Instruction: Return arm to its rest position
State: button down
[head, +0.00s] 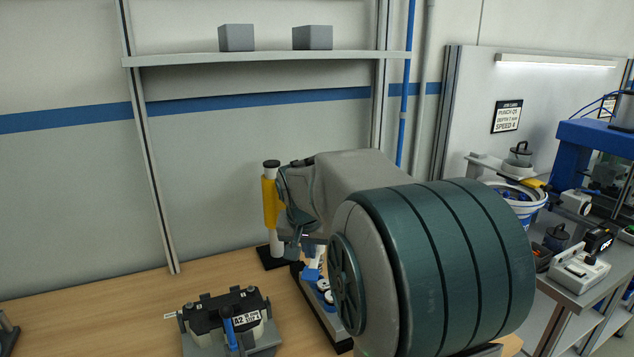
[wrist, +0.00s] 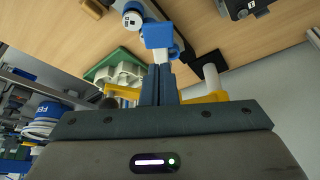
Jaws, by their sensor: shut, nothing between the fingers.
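My gripper (head: 292,250) hangs at the end of my arm in the head view, pointing down over the wooden bench (head: 90,312), partly hidden by my own large arm links. In the wrist view, the dark blue-grey fingers of the gripper (wrist: 158,72) are together with no gap and nothing between them. A blue square-topped part (wrist: 158,36) with white below it appears just past the fingertips. I cannot tell whether they touch.
A yellow-and-white post (head: 270,202) stands close behind my gripper. A black fixture labelled A2 (head: 202,312) sits at the front. A dark rail (head: 322,325) carries blue-and-white parts. A shelf (head: 270,58) hangs above; a bucket (head: 523,212) and blue press (head: 590,140) stand right.

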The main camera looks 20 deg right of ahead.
dwell(0.3)
jog(key=s+a+f+n+y, duration=0.1)
jog(key=s+a+n, duration=0.1)
jog(key=s, duration=0.5)
jog(key=s+a+f+n, duration=0.2)
jog(key=s+a, duration=0.3)
jog(key=s, duration=0.3)
jog(key=s+a+f+n+y, duration=0.1)
jog(key=s+a+f+n, duration=0.1)
jog(key=s, duration=0.6)
jog(key=shift+a+n+g+y, duration=0.3)
jog(key=shift+a+n+g, duration=0.1)
jog(key=shift+a, duration=0.35)
